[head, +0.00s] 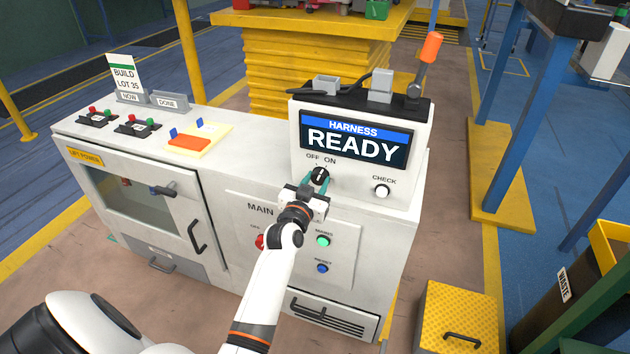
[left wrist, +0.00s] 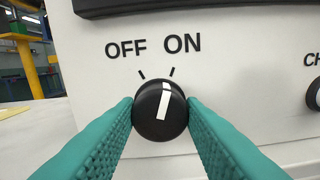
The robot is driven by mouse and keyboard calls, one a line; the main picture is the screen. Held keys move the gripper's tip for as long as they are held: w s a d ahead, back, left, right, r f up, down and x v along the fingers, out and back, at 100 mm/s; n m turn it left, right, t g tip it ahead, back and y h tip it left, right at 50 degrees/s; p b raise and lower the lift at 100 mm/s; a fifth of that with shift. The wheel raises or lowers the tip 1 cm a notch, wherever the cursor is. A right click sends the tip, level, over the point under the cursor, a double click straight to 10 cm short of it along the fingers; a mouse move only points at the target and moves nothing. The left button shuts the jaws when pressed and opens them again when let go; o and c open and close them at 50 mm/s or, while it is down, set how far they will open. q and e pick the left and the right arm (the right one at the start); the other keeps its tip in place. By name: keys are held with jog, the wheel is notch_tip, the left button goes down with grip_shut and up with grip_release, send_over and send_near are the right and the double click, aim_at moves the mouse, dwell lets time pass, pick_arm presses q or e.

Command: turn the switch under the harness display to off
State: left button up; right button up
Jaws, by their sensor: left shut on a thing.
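The switch is a round black knob (head: 320,176) under the harness display (head: 355,140), which reads HARNESS READY. In the left wrist view the knob (left wrist: 160,112) has a white pointer line, its top leaning slightly right, towards the ON mark. The OFF label (left wrist: 126,49) is at upper left and the ON label (left wrist: 182,43) at upper right. My left gripper (head: 317,184) is shut on the knob, with a green finger on each side of it. My right gripper is not in view.
A CHECK button (head: 382,190) sits right of the knob. Below are a red button (head: 260,241), a green button (head: 323,240) and a blue button (head: 322,268). An orange-tipped lever (head: 431,48) stands on top of the display housing. A yellow step box (head: 457,310) stands at the lower right.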

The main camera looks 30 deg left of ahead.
pick_arm(q)
jog(key=n+p, duration=0.2)
jog(key=n, duration=0.2)
jog(key=shift+a+r, duration=0.1)
jog(key=shift+r, duration=0.05)
jog(key=n+p, duration=0.1)
jog(key=n, duration=0.3)
jog(key=shift+n, duration=0.5)
jog(key=o, duration=1)
jog(key=shift+a, duration=0.1)
jog(key=shift+s, duration=0.15)
jog(key=shift+s+d+f, duration=0.2)
jog(key=shift+s, duration=0.1)
jog(key=v, duration=1.1)
jog(key=shift+s+r, duration=0.1)
